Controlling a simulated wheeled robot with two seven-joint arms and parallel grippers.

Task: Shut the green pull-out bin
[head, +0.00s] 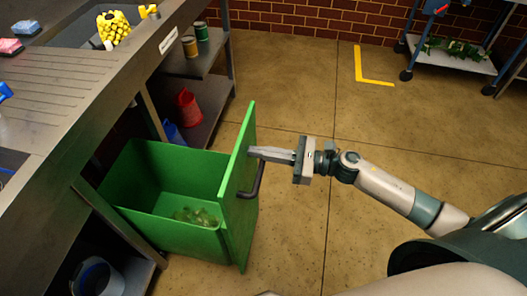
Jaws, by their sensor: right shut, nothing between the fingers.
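The green pull-out bin (165,228) stands drawn out from under the metal counter at the left. Some pale greenish scraps (196,217) lie in it. Its tall green front panel (238,205) faces right and carries a dark handle (257,182). My right gripper (254,152) comes in from the right with its fingers shut and empty. The fingertips are at the outer face of the front panel, above the handle; they look to be touching it or very close. My left gripper is not in view.
The metal counter (75,95) fills the left side. Cans (202,31) and a red bucket (188,105) stand on shelves behind the bin. A grey bucket (97,277) sits below the counter in front. A cart (455,58) stands at the back right. The floor between is clear.

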